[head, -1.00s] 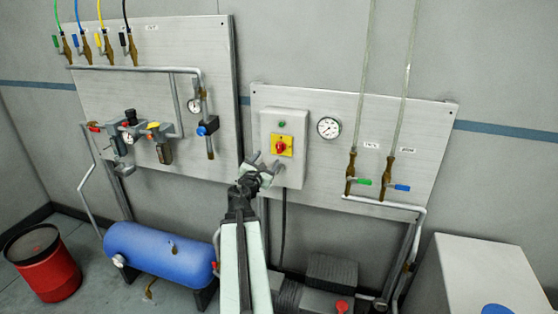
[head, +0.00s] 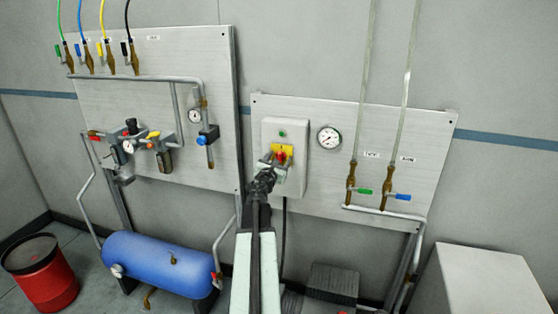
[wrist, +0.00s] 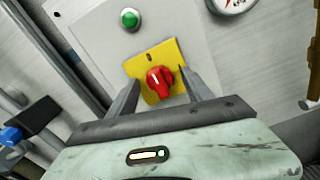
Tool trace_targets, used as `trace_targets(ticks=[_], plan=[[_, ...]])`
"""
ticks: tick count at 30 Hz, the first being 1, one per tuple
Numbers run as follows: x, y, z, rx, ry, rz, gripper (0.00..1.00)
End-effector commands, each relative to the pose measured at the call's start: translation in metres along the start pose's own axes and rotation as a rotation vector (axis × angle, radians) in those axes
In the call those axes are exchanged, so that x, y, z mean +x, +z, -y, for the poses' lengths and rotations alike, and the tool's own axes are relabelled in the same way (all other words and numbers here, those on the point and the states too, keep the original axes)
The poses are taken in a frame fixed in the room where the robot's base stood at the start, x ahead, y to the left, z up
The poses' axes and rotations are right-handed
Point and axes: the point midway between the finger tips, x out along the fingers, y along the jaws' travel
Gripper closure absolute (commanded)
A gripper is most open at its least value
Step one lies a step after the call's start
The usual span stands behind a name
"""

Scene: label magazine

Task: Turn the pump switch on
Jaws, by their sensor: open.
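The pump switch is a red rotary knob (wrist: 160,82) on a yellow plate (wrist: 172,57), set on a light grey switch box. In the head view the knob (head: 281,156) is partly hidden by my gripper. My gripper (wrist: 160,88) is open, with one finger on each side of the knob. I cannot tell whether the fingers touch it. A green round button or lamp (wrist: 130,18) sits above the plate.
A pressure gauge (head: 329,138) is right of the switch box. Two valves with green (head: 364,191) and blue (head: 402,197) handles are further right. A blue tank (head: 160,262) and red bin (head: 40,272) stand at lower left.

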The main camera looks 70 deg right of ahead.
Motion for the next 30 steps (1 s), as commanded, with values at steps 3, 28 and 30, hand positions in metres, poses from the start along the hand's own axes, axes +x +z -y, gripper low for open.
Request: trace_targets(ticks=[3, 28, 30], plan=[[-0.0004, 0.0, 0.0002, 0.0, 0.0, 0.0, 0.58], [-0.001, -0.0004, 0.0004, 0.28, -0.001, 0.0, 1.0], [-0.001, -0.0005, 0.0004, 0.347, -0.001, 0.0, 1.0]])
